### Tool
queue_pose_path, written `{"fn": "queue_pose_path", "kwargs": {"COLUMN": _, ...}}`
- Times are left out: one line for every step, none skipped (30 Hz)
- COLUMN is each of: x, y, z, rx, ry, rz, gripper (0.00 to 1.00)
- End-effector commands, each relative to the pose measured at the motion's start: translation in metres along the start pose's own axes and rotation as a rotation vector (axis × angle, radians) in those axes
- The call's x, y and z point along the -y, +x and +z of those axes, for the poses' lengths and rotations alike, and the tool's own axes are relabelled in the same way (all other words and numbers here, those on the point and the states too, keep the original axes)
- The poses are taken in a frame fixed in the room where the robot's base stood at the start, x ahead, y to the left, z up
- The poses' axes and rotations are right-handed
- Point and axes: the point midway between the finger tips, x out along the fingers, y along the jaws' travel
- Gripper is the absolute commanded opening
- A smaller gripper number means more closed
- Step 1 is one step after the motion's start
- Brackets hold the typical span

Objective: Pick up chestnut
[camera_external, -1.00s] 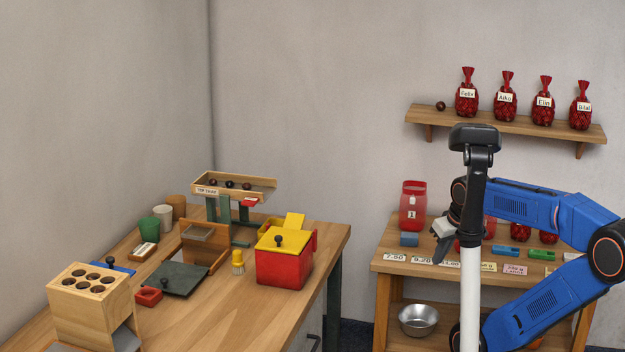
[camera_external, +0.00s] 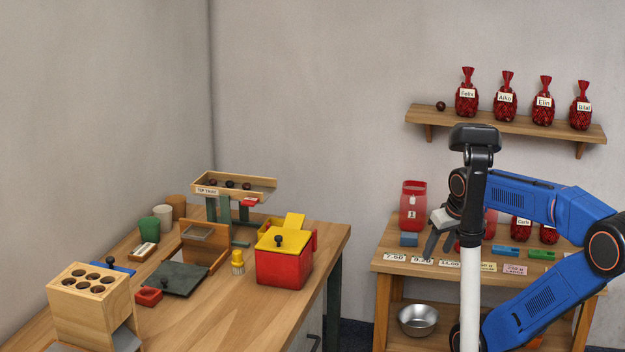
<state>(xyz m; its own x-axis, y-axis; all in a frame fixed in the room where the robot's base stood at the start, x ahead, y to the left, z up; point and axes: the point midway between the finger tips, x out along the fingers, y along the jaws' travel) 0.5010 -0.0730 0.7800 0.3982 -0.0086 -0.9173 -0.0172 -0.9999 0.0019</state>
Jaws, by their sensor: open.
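A single dark brown chestnut (camera_external: 440,106) lies at the left end of the wall shelf. Several more chestnuts (camera_external: 230,184) lie in the wooden top tray (camera_external: 262,192) on its raised stand at the back of the left table. My gripper (camera_external: 432,250) points down and is open, with its two dark fingers apart. No chestnut shows between the fingers. It appears in front of the label row of the right shelf unit, well below the wall shelf and right of the left table. Part of my gripper and wrist is hidden behind a black-topped white post.
The wall shelf (camera_external: 500,121) also holds several named red net bags (camera_external: 467,99). A red box with yellow lid (camera_external: 283,264) stands on the left table (camera_external: 210,315). A metal bowl (camera_external: 418,319) sits low on the right shelf unit (camera_external: 385,265). A gap separates table and unit.

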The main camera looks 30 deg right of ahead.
Motion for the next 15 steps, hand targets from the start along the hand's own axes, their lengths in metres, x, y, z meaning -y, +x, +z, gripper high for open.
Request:
{"fn": "queue_pose_path", "kwargs": {"x": -0.002, "y": -0.009, "z": -0.015, "rx": 0.000, "ry": 0.012, "rz": 0.006, "gripper": 0.47}}
{"fn": "queue_pose_path", "kwargs": {"x": -0.004, "y": -0.015, "z": -0.025, "rx": 0.002, "ry": 0.023, "rz": 0.011, "gripper": 0.47}}
{"fn": "queue_pose_path", "kwargs": {"x": -0.006, "y": -0.024, "z": -0.039, "rx": 0.004, "ry": 0.037, "rz": 0.018, "gripper": 0.47}}
{"fn": "queue_pose_path", "kwargs": {"x": -0.009, "y": -0.032, "z": -0.051, "rx": 0.006, "ry": 0.049, "rz": 0.025, "gripper": 0.47}}
{"fn": "queue_pose_path", "kwargs": {"x": -0.011, "y": -0.040, "z": -0.063, "rx": 0.008, "ry": 0.062, "rz": 0.032, "gripper": 0.47}}
{"fn": "queue_pose_path", "kwargs": {"x": -0.015, "y": -0.050, "z": -0.080, "rx": 0.012, "ry": 0.081, "rz": 0.041, "gripper": 0.47}}
{"fn": "queue_pose_path", "kwargs": {"x": -0.017, "y": -0.058, "z": -0.093, "rx": 0.013, "ry": 0.096, "rz": 0.047, "gripper": 0.47}}
{"fn": "queue_pose_path", "kwargs": {"x": -0.020, "y": -0.065, "z": -0.105, "rx": 0.016, "ry": 0.111, "rz": 0.055, "gripper": 0.47}}
{"fn": "queue_pose_path", "kwargs": {"x": -0.024, "y": -0.076, "z": -0.122, "rx": 0.017, "ry": 0.130, "rz": 0.065, "gripper": 0.47}}
{"fn": "queue_pose_path", "kwargs": {"x": -0.027, "y": -0.083, "z": -0.135, "rx": 0.020, "ry": 0.145, "rz": 0.073, "gripper": 0.47}}
{"fn": "queue_pose_path", "kwargs": {"x": -0.030, "y": -0.091, "z": -0.148, "rx": 0.021, "ry": 0.160, "rz": 0.080, "gripper": 0.47}}
{"fn": "queue_pose_path", "kwargs": {"x": -0.035, "y": -0.100, "z": -0.164, "rx": 0.023, "ry": 0.182, "rz": 0.090, "gripper": 0.47}}
{"fn": "queue_pose_path", "kwargs": {"x": -0.038, "y": -0.107, "z": -0.176, "rx": 0.026, "ry": 0.197, "rz": 0.098, "gripper": 0.47}}
{"fn": "queue_pose_path", "kwargs": {"x": -0.042, "y": -0.114, "z": -0.189, "rx": 0.027, "ry": 0.214, "rz": 0.107, "gripper": 0.47}}
{"fn": "queue_pose_path", "kwargs": {"x": -0.047, "y": -0.123, "z": -0.205, "rx": 0.029, "ry": 0.235, "rz": 0.118, "gripper": 0.47}}
